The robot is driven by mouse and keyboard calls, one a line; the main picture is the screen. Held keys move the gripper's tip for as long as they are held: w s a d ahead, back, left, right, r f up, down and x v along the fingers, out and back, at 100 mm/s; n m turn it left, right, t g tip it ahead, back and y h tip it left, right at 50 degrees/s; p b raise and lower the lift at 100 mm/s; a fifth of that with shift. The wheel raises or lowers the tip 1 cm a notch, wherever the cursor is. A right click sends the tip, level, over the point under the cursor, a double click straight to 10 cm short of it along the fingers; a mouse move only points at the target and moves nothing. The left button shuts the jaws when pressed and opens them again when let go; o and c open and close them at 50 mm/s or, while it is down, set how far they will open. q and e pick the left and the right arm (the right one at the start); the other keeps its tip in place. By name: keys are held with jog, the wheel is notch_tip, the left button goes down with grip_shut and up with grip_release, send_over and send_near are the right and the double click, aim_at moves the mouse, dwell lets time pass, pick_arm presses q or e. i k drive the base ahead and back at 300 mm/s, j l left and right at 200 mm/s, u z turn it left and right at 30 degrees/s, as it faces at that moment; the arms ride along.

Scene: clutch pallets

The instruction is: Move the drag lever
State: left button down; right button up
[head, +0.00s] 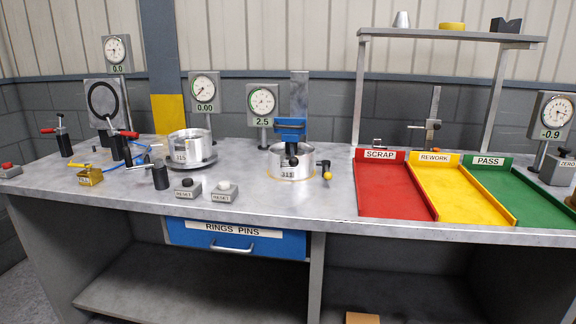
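No part is labelled as the drag lever, so I cannot tell for sure which one it is. A lever with a black and yellow end (326,171) stands at the right of the silver drum marked 318 (291,166), under a blue press (290,128). A black-handled lever (159,176) stands in front of the silver drum marked 315 (189,146), which sits on a round plate. Red-tipped black clamps (62,137) stand further left, one more (124,144) by the ring fixture (104,103). Neither gripper is in view.
Red (393,190), yellow (462,192) and green (518,196) trays lie at right under a shelf (450,37). Several dial gauges stand along the back. The bench's front middle (285,203) is clear.

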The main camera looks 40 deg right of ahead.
aim_at(293, 154)
jog(key=z, duration=1.05)
